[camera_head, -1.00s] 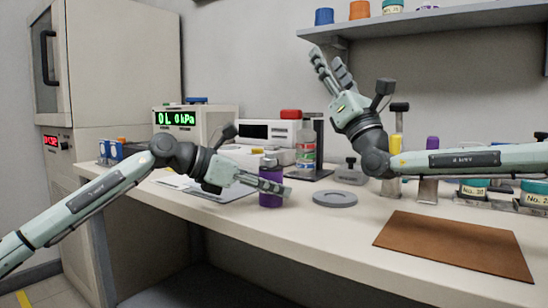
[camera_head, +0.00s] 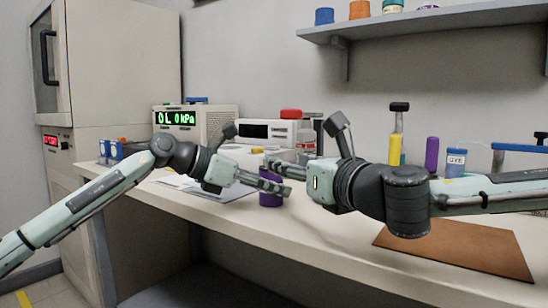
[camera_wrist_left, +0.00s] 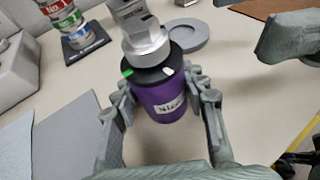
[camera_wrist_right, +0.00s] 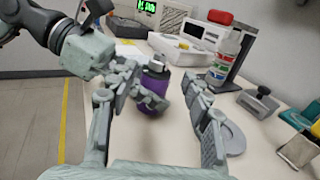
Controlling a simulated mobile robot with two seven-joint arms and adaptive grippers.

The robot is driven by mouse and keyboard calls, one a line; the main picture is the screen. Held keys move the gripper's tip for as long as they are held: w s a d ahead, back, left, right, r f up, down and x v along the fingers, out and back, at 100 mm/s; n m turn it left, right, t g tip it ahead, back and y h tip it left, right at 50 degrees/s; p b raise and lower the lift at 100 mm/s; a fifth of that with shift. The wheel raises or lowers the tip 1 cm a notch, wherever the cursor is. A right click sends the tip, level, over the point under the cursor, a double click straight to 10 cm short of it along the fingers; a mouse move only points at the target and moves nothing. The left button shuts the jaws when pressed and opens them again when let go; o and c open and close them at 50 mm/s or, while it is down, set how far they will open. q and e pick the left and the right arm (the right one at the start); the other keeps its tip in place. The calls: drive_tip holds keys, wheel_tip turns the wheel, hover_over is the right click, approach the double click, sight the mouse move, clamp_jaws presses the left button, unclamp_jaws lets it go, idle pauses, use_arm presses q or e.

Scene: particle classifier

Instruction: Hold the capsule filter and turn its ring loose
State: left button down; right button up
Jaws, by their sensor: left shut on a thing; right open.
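The ring bears a green mark and a white mark. My left gripper (camera_head: 276,186) is shut around the body below the ring; its fingers also show in the left wrist view (camera_wrist_left: 165,100). My right gripper (camera_head: 276,166) is open and empty at about the height of the filter's top. In the right wrist view the filter (camera_wrist_right: 153,88) appears beyond its open fingers.
A flat grey round dish (camera_wrist_left: 186,37) lies close behind the filter. A bottle stand (camera_wrist_right: 225,68) and a grey block with a black knob (camera_wrist_right: 260,102) stand farther back. A brown mat (camera_head: 462,249) lies at the right. A pressure display (camera_head: 178,118) stands behind.

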sight(275, 156)
drive_tip(key=x, duration=0.7)
drive_tip(key=shift+w+a, duration=0.2)
drive_tip(key=shift+w, duration=0.1)
drive_tip(key=shift+c, duration=0.5)
clamp_jaws()
drive_tip(key=shift+w+d+n+g+y, duration=0.15)
drive_tip(key=shift+n+g+y, duration=0.35)
drive_tip(key=shift+y, duration=0.25)
drive_tip(key=shift+d+n+g+y, duration=0.1)
drive_tip(key=shift+n+g+y, duration=0.35)
drive_tip(key=shift+y, duration=0.3)
drive_tip(key=shift+n+g+y, duration=1.15)
drive_tip(key=shift+n+y, duration=0.1)
drive_tip(key=shift+y, duration=0.05)
drive_tip(key=shift+o, duration=0.5)
unclamp_jaws()
